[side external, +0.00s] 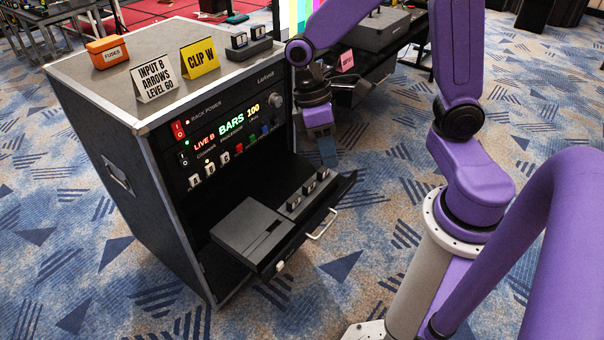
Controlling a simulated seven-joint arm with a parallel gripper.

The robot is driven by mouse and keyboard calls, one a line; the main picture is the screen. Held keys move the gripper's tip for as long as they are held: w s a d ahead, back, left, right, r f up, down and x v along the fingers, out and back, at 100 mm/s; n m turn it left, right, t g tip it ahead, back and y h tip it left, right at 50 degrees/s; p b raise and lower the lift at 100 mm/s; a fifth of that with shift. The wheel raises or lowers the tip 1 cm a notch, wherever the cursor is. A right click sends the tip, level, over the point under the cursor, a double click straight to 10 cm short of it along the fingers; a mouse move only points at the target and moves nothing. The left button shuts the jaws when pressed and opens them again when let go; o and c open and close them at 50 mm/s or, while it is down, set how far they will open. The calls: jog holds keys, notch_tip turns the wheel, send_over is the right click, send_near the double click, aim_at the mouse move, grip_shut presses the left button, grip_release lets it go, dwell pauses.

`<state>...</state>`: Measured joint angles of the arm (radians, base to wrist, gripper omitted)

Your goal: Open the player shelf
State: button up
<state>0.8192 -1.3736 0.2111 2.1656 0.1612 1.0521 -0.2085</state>
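The player shelf (325,205) is a black pull-out tray low in the front of the dark rack case (130,170). It stands out from the case. A grey box-shaped player (245,232) sits on its left part, and small dark units (308,188) stand in a row on its right part. A light-coloured bar handle (322,225) is on the shelf's front edge. My gripper (327,155) points down above the far right end of the shelf, apart from the handle. Its fingers are seen edge-on and small, so their opening does not show.
The rack's front panel (228,140) has lit readings "LIVE B", "BARS" and "100", buttons and a knob. On top are an orange fuses box (107,50), sign cards (152,78) and a small two-button unit (248,42). Carpet in front is clear.

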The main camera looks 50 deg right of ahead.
jog(key=s+r+n+t, duration=0.3)
jog(key=s+n, duration=0.1)
jog(key=s, duration=0.6)
jog(key=shift+s+a+r+n+y, duration=0.2)
jog(key=shift+s+r+n+y, duration=0.1)
jog(key=shift+s, duration=0.1)
jog(key=shift+s+t, duration=0.25)
jog(key=shift+t, duration=0.05)
jog(key=shift+c, duration=1)
jog(key=shift+d, duration=0.1)
grip_shut()
jog(key=w+d+f+n+t, duration=0.1)
jog(key=w+d+f, duration=0.2)
jog(key=w+f, duration=0.5)
jog(key=w+d+f+n+t, duration=0.1)
jog(key=w+d+f+n, duration=0.15)
jog(key=w+f, duration=0.55)
jog(key=d+f+n+t+y, duration=0.1)
jog(key=d+f+t+y, duration=0.3)
jog(key=d+f, duration=0.8)
send_near(309, 209)
jog(key=shift+x, duration=2.3)
